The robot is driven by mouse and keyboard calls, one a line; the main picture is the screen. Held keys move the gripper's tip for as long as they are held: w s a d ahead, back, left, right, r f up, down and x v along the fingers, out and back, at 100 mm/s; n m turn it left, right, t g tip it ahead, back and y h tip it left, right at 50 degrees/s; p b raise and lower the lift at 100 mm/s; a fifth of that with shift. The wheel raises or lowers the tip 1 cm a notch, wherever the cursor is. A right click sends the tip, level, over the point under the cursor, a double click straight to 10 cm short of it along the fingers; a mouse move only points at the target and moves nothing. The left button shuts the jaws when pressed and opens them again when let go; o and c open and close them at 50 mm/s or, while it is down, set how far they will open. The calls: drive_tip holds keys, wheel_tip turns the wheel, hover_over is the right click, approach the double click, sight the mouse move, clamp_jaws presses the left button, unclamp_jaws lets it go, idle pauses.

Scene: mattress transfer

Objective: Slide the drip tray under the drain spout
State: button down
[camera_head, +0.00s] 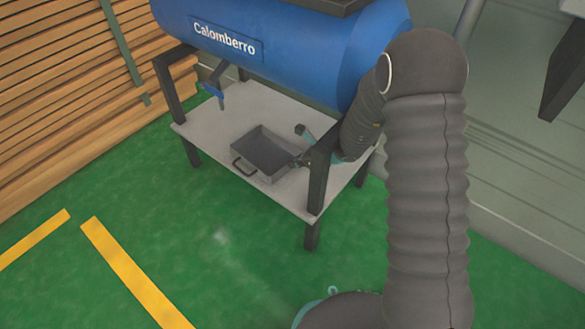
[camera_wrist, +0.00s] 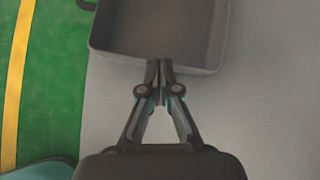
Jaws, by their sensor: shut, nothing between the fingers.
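The drip tray (camera_head: 264,154) is a grey, shallow, rectangular pan with a dark handle (camera_head: 240,167) on its front-left side. It lies on the stand's pale lower shelf, right of the drain spout (camera_head: 213,91), a tap with a blue handle under the left part of the blue tank. The tray is not beneath the spout. My gripper (camera_head: 300,161) is at the tray's right side. In the wrist view my gripper (camera_wrist: 159,67) is shut and empty, with its tips at the wall of the tray (camera_wrist: 160,30). I cannot tell whether they touch it.
The blue tank (camera_head: 300,50) sits above the shelf (camera_head: 225,120) on dark legs. A front leg (camera_head: 320,180) stands close to my arm. The shelf is bare between the tray and the spout. Green floor with yellow stripes (camera_head: 130,270) lies in front.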

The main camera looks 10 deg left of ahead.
drive_tip(key=shift+w+a, duration=0.1)
drive_tip(key=shift+a, duration=0.15)
drive_tip(key=shift+d, duration=0.2)
